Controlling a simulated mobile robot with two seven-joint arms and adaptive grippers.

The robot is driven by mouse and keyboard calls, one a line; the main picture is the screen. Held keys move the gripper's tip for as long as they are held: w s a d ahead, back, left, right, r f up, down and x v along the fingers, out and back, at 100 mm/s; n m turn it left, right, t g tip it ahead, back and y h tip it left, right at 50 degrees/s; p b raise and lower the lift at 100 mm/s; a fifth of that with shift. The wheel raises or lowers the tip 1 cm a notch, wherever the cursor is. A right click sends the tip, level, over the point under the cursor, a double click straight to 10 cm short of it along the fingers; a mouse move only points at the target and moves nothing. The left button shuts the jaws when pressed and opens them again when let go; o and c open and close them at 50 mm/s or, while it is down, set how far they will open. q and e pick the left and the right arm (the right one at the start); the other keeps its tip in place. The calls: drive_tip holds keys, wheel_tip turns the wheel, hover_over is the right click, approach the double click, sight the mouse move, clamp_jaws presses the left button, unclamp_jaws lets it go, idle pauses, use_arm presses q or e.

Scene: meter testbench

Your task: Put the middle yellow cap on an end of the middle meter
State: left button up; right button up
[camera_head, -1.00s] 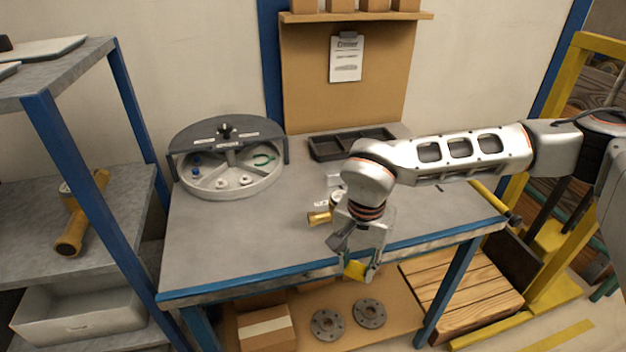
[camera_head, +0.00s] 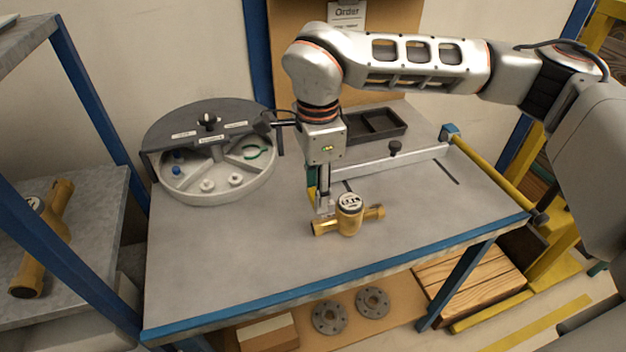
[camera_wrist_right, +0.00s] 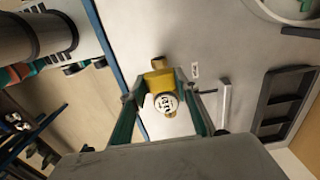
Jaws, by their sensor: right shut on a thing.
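The brass meter (camera_head: 349,219) with a round white dial lies on the workbench in the head view, its ends pointing left and right. It also shows in the right wrist view (camera_wrist_right: 166,104). My right gripper (camera_head: 322,208) points down just behind the meter's left part. In the right wrist view my right gripper (camera_wrist_right: 163,88) is shut on a yellow cap (camera_wrist_right: 160,79), which overlaps the meter in that view. Whether the cap touches the meter I cannot tell. The cap is mostly hidden in the head view. My left gripper is not in view.
A round compartment tray (camera_head: 218,190) with small parts stands at the back left. A black divided tray (camera_head: 375,124) and a pale bar (camera_head: 390,159) lie behind the meter. Another brass meter (camera_head: 42,240) lies on the left shelf. The bench front is clear.

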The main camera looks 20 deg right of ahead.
sight(316, 222)
drive_tip(key=shift+s+f+b, duration=0.25)
drive_tip(key=shift+f+b, duration=0.15)
drive_tip(key=shift+f, duration=0.15)
drive_tip(key=shift+w+f+b, duration=0.1)
drive_tip(key=shift+f+b, duration=1.15)
drive_tip(key=shift+f, duration=0.7)
drive_tip(key=shift+r, duration=0.1)
drive_tip(key=shift+f, duration=0.3)
drive_tip(key=shift+f, duration=0.35)
drive_tip(key=shift+f, duration=0.25)
drive_tip(key=shift+f+b, duration=0.4)
drive_tip(key=shift+f, duration=0.35)
